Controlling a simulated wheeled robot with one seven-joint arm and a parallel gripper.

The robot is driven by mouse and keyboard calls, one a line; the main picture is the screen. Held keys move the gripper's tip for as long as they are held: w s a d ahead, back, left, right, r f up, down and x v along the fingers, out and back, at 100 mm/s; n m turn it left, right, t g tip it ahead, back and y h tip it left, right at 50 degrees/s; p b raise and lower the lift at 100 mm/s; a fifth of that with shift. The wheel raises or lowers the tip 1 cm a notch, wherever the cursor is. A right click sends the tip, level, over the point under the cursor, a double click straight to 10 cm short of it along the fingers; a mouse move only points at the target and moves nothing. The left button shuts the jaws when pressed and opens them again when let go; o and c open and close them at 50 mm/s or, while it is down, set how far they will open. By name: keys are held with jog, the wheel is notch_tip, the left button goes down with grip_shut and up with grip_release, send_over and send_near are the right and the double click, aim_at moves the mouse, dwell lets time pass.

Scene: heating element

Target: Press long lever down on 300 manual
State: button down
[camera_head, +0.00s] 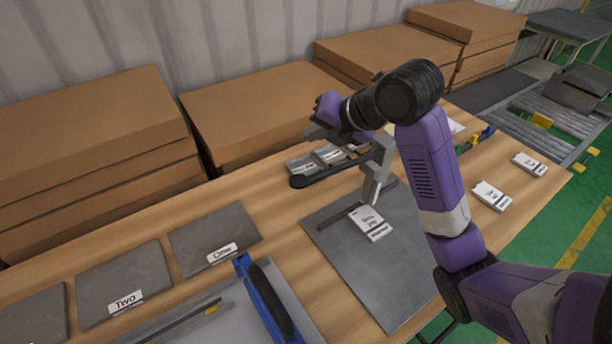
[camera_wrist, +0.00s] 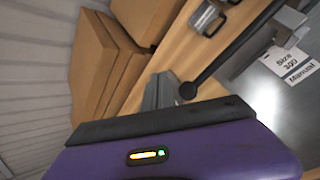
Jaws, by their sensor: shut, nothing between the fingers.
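The 300 manual unit is a grey plate (camera_head: 388,275) with a white label (camera_head: 370,222) reading "Size 300 Manual"; the label also shows in the wrist view (camera_wrist: 291,64). A grey metal bracket (camera_head: 380,165) rises at its back. The long dark lever (camera_head: 330,172) runs left from the bracket, raised above the table, to a rounded end. In the wrist view the lever (camera_wrist: 228,52) slants down to its round black end beside my fingers. My gripper (camera_head: 318,131) is shut and empty, near and above the lever's end. I cannot tell whether it touches the lever.
Cardboard stacks (camera_head: 250,110) line the back of the wooden table. Small labelled boxes (camera_head: 328,154) sit behind the lever. White labels (camera_head: 490,196) lie to the right.

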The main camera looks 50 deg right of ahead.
jog(key=b, duration=0.5)
send_over(310, 182)
notch_tip(310, 182, down, 8)
jog(key=shift+f+b, duration=0.35)
jog(key=shift+b, duration=0.15)
